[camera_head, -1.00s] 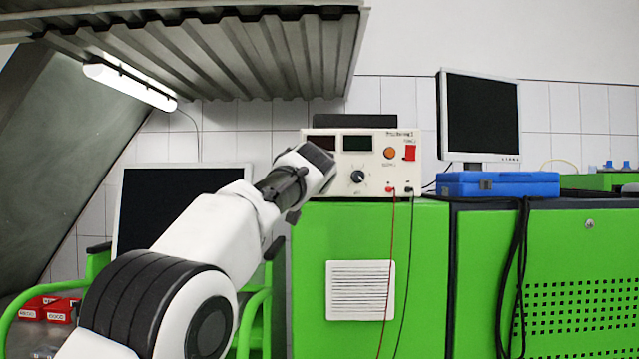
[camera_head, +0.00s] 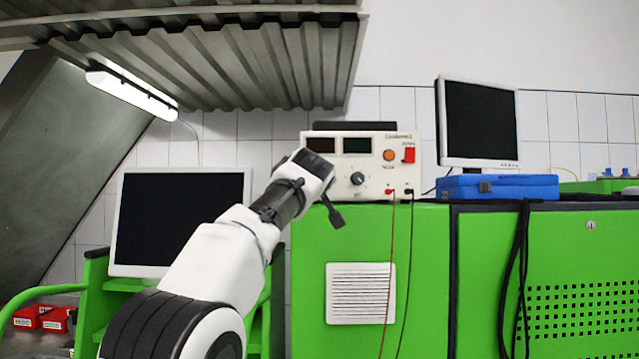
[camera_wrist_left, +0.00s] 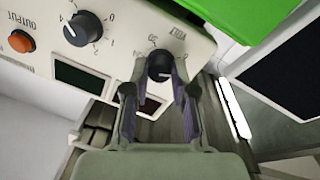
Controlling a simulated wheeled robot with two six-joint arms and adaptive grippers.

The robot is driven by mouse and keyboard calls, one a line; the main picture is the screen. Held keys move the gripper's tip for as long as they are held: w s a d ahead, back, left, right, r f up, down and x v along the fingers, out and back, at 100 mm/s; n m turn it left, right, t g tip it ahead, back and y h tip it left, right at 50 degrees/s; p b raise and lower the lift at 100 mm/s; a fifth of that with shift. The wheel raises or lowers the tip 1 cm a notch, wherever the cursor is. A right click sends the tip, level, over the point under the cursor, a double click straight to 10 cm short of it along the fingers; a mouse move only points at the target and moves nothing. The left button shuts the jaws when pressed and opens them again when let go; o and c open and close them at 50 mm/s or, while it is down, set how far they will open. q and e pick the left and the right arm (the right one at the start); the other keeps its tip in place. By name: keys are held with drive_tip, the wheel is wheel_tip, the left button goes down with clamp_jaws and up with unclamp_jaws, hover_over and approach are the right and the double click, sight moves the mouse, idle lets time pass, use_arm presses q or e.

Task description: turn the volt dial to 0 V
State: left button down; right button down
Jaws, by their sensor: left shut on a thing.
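The volt dial (camera_wrist_left: 160,63) is a dark round knob on the cream front panel of the power supply (camera_head: 402,180). In the left wrist view, the lettering VOLT and a 30 show beside it. My left gripper (camera_wrist_left: 160,72) is shut on the dial, with one finger on each side of it. A pale mark shows on the dial, but I cannot tell which value it points to. In the head view, my left wrist covers the panel's left part and hides the dial. My right gripper is not in view.
A second dial (camera_head: 357,178), an orange output button (camera_head: 389,155), a red switch (camera_head: 409,155) and two leads in sockets are on the same panel. The supply stands on a green cabinet (camera_head: 308,270). A blue case (camera_head: 500,186) and monitor (camera_head: 478,120) stand at right.

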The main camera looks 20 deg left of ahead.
use_arm(q)
drive_tip(key=shift+n, duration=2)
drive_tip(key=c, duration=0.9)
unclamp_jaws()
drive_tip(key=shift+c, duration=0.2)
drive_tip(key=v, duration=0.7)
drive_tip(key=shift+s+d+f, duration=0.15)
drive_tip(key=shift+s+f, duration=0.05)
